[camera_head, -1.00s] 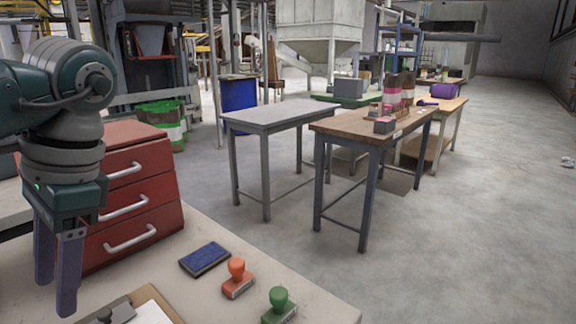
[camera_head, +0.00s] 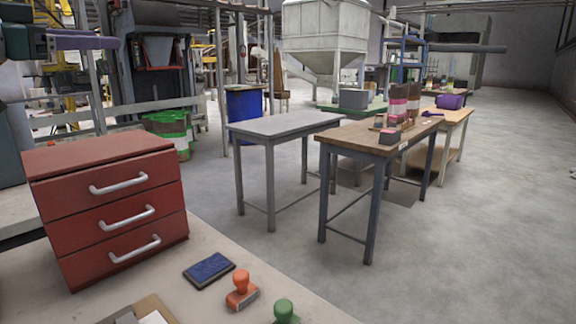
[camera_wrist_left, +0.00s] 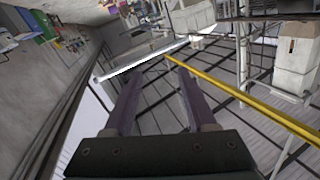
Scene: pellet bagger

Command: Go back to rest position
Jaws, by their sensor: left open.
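My left gripper (camera_head: 88,41) is at the top left of the head view, raised above and behind the red drawer cabinet, with its fingers pointing right. In the left wrist view its two purple fingers (camera_wrist_left: 158,88) are apart with nothing between them. My right gripper is in neither view. The red drawer cabinet (camera_head: 105,160) stands on the near table, its three drawers shut. In front of it lie a blue ink pad (camera_head: 209,268), an orange stamp (camera_head: 241,288) and a green stamp (camera_head: 284,311), cut by the lower edge.
A clipboard with paper (camera_head: 143,312) lies at the near table's (camera_head: 220,305) front. A grey table (camera_head: 285,125) and a wooden table (camera_head: 365,138) with boxes stand beyond. A blue bin (camera_head: 244,104) stands behind. The floor at right is clear.

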